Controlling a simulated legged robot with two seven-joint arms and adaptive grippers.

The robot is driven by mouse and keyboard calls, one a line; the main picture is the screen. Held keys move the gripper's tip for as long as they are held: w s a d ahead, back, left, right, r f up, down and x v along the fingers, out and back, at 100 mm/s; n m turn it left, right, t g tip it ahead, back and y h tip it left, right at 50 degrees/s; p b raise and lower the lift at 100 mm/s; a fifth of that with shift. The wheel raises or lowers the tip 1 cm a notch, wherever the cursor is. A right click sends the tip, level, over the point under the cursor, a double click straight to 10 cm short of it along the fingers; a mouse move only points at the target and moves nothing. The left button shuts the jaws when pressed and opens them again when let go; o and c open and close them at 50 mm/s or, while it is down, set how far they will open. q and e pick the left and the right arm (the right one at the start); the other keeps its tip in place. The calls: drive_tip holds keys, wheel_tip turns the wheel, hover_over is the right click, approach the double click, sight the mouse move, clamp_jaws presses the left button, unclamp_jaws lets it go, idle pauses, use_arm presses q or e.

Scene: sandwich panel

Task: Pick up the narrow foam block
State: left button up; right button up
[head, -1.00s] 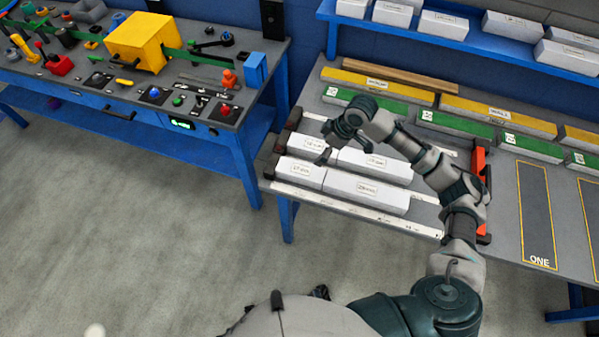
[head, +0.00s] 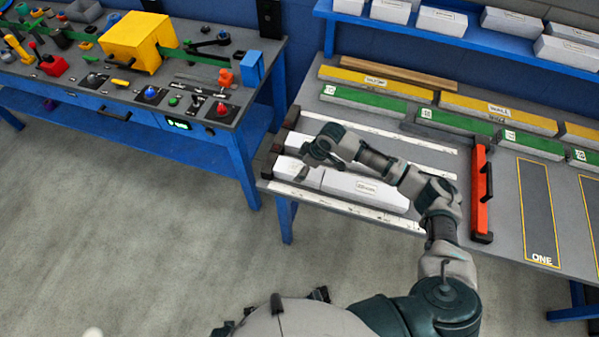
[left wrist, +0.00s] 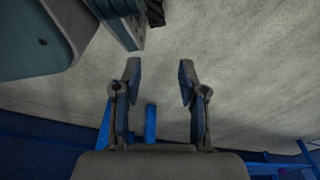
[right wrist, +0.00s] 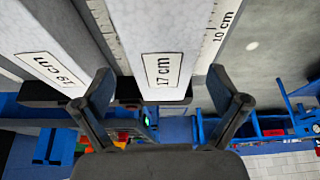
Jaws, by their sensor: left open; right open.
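White foam blocks lie in two rows in a rack on the right table. In the right wrist view, a block labelled 17 cm (right wrist: 165,32) extends between the open fingers of my right gripper (right wrist: 160,88); one labelled 19 cm (right wrist: 40,50) lies left of it. I cannot tell which is the narrow one. In the head view, my right gripper (head: 310,162) is over the left end of the front row, near the front-left block (head: 293,170). My arm hides much of the back row. I see no grip on a block. My left gripper (left wrist: 158,78) is open and empty over the floor.
Ruler-marked white rails (head: 345,208) border the rack, with dark end stops (head: 268,164) at left. Green (head: 365,102) and yellow (head: 378,83) blocks lie behind. A cluttered blue workbench (head: 235,100) stands left, across a gap.

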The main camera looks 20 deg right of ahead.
drive_tip(key=x, duration=0.3)
drive_tip(key=shift+s+a+r, duration=0.1)
drive_tip(key=shift+r, duration=0.05)
drive_tip(key=c, duration=1.2)
drive_tip(key=shift+c, duration=0.2)
